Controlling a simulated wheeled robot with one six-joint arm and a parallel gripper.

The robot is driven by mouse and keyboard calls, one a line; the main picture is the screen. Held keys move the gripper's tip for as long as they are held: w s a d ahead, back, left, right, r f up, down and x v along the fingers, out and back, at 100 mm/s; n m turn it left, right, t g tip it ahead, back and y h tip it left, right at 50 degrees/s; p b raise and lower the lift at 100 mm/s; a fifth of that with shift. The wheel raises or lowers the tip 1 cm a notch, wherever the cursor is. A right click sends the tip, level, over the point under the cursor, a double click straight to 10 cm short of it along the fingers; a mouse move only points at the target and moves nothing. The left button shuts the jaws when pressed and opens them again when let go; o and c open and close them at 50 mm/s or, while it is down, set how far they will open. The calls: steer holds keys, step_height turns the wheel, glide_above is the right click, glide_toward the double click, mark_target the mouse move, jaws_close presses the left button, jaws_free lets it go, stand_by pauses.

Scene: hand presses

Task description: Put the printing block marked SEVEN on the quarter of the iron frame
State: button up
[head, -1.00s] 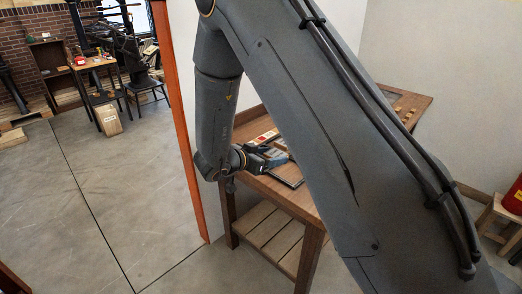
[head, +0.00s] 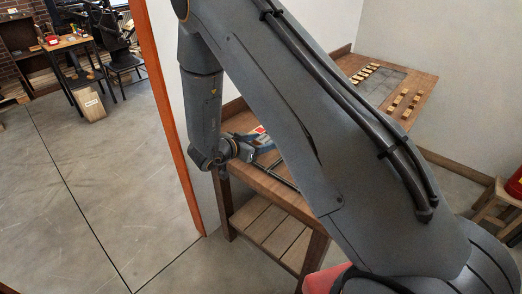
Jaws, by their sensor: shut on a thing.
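My gripper (head: 262,150) is low over the left end of the wooden table (head: 240,112), seen from behind and small. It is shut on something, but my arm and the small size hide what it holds. Part of a dark frame (head: 284,179), likely the iron frame, shows on the tabletop just below and right of my gripper; my arm covers the rest. Several small pale wooden blocks lie in rows (head: 362,74) and (head: 405,100) at the table's right end. No marking can be read, so I cannot tell which is SEVEN.
A flat grey panel (head: 387,86) lies between the block rows. A small red and white thing (head: 259,130) is behind my gripper. An orange post (head: 163,120) stands left of the table. A stool (head: 490,215) with a red object (head: 515,187) is at right.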

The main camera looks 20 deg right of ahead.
mark_target(261, 157)
steer(key=shift+f+p, duration=0.45)
steer(key=shift+f, duration=1.7)
steer(key=shift+f, duration=0.15)
steer(key=o, duration=1.1)
